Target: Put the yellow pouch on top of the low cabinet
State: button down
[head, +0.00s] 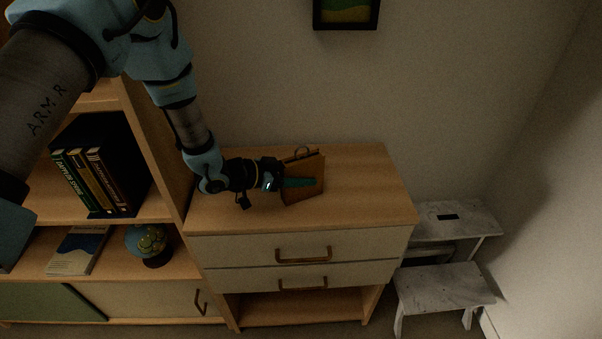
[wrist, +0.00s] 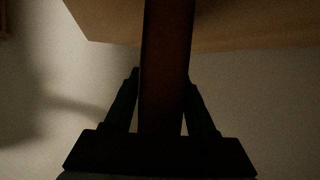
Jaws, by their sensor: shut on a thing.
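The pouch (head: 310,167) looks orange-brown in the dim light, with a small dark loop at its upper edge. My gripper (head: 299,182) is shut on it, one teal finger lying across its near face. In the wrist view the pouch (wrist: 165,40) is a dark upright band between the two fingers. The low cabinet (head: 375,190) has a light wood top and two pale drawers with brown handles. The pouch is over the middle of this top; I cannot tell whether it touches it. The cabinet top's edge (wrist: 240,42) also shows in the wrist view.
A wooden shelf unit (head: 175,210) with books (head: 95,183) and a globe (head: 149,243) stands left of the cabinet. A marble-patterned step stool (head: 445,285) stands to the right. A framed picture (head: 346,12) hangs on the wall behind. The cabinet top is otherwise clear.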

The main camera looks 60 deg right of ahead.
jog(key=shift+f, duration=0.1)
jog(key=shift+c, duration=1.1)
grip_release()
jog(key=b+v, duration=0.3)
jog(key=v, duration=0.9)
